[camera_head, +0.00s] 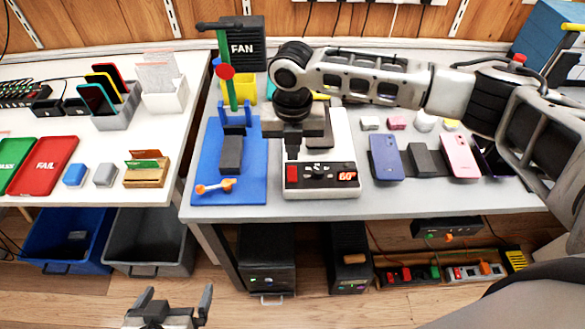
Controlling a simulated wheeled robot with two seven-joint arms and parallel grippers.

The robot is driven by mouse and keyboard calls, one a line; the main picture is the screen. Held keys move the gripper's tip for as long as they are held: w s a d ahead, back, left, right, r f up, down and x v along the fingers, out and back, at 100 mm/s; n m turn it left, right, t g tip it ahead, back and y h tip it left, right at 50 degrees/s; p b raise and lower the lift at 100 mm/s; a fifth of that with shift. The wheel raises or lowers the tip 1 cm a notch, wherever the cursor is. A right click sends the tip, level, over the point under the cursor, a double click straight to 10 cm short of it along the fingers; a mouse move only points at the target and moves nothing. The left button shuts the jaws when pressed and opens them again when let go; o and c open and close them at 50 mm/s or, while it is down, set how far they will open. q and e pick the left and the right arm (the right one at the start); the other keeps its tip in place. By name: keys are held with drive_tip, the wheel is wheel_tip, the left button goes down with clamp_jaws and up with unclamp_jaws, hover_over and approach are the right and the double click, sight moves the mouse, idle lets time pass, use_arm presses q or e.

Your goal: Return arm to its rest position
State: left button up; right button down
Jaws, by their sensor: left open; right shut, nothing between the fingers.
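My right arm (365,72) reaches in from the right across the grey table. My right gripper (292,153) points down with its fingers together and nothing visible between them. It is over the left part of the white device with a red "60" display (347,178) and hides some of it. Whether the fingertips touch the device, I cannot tell. My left gripper (176,297) is low at the bottom left, in front of the tables, with its fingers apart and empty.
A blue mat (243,190) with a dark block and an orange-and-white tool lies left of the device. A blue phone (386,158) and a pink phone (459,154) lie to the right. A black FAN box (242,40) stands behind. Blue (66,228) and grey bins sit below the left table.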

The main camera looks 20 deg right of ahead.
idle(0.3)
drive_tip(key=s+a+f+m+y, duration=0.1)
drive_tip(key=a+f, duration=0.1)
drive_tip(key=a, duration=0.1)
drive_tip(key=s+a+f+m+y, duration=0.1)
drive_tip(key=a+f, duration=0.1)
drive_tip(key=s+a+f+m+t+y, duration=0.1)
drive_tip(key=s+a+m, duration=0.1)
drive_tip(key=a, duration=0.1)
drive_tip(key=shift+a+f, duration=0.3)
drive_tip(key=shift+f, duration=0.1)
drive_tip(key=s+a+f+m+t+y, duration=0.35)
drive_tip(key=a+m, duration=0.25)
drive_tip(key=m, duration=0.2)
drive_tip(key=s+d+f+m+t+h, duration=0.2)
drive_tip(key=s+d+m, duration=0.3)
drive_tip(key=d+m, duration=0.3)
drive_tip(key=s+d+f+m+t+h, duration=0.2)
drive_tip(key=s+d+m, duration=0.3)
drive_tip(key=d+m, duration=0.3)
drive_tip(key=shift+s+d+m+t, duration=0.15)
drive_tip(key=shift+s+m+t, duration=0.15)
drive_tip(key=shift+m+t, duration=0.65)
